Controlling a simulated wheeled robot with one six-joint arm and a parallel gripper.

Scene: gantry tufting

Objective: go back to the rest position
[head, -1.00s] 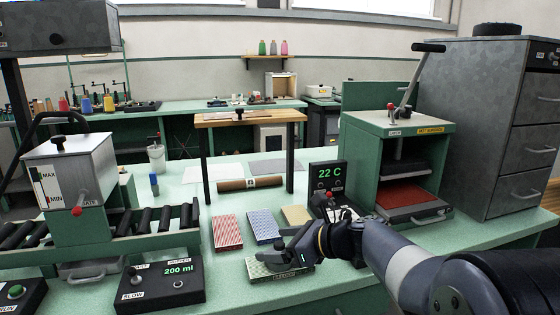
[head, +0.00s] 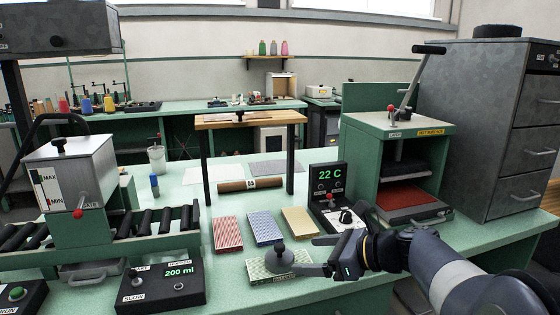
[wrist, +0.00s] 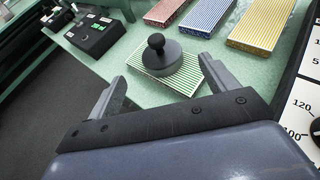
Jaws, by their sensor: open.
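My gripper (head: 318,255) is open and empty at the right front of the green table. In the wrist view its two fingers (wrist: 160,92) stand wide apart. A dark round weight with a knob (head: 279,258) sits on a green striped block (head: 258,271) just left of the fingertips. The weight (wrist: 158,56) and the green striped block (wrist: 186,82) also show in the wrist view, beyond the fingers. I see no contact between the fingers and the weight, though the gap is small in the head view.
Red (head: 227,234), blue (head: 265,227) and yellow (head: 299,221) patterned blocks lie behind the weight. A display box (head: 328,178) reading 22 C and a green press (head: 399,165) stand close behind my arm. A 200 ml control box (head: 160,283) is at the left.

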